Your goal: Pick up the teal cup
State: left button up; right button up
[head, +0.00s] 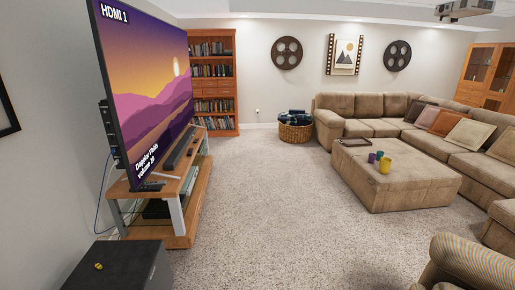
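A small group of cups stands on the tan ottoman (410,195) at right of centre, well away from me. A yellow cup (385,166) is nearest, and a dark purple cup (372,158) is to its left. A small bluish-green cup (379,155) that looks teal is just behind them, partly hidden by the yellow cup; it is too small to see clearly. Neither of my grippers is in view.
A dark tray (354,142) lies at the ottoman's far left. A sectional sofa (345,104) runs behind and right of the ottoman. A TV stand (178,200) and black box (118,268) are at left, an armchair (475,262) at near right. Open carpet (270,210) lies between.

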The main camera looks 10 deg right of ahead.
aim_at(380, 156)
jog(key=i+l+z, duration=0.25)
jog(key=i, duration=0.35)
jog(key=i+l+z, duration=0.2)
jog(key=i, duration=0.4)
jog(key=i+j+z, duration=0.1)
jog(key=i+z, duration=0.15)
jog(key=i, duration=0.35)
jog(key=i+j+z, duration=0.1)
jog(key=i+z, duration=0.15)
jog(key=i, duration=0.4)
jog(key=i+j+z, duration=0.2)
jog(key=i, duration=0.4)
jog(key=i+z, duration=0.1)
jog(key=i, duration=0.45)
jog(key=i+j, duration=0.2)
jog(key=i, duration=0.35)
jog(key=i+j+z, duration=0.15)
jog(key=i, duration=0.4)
jog(key=i+j+z, duration=0.1)
jog(key=i, duration=0.45)
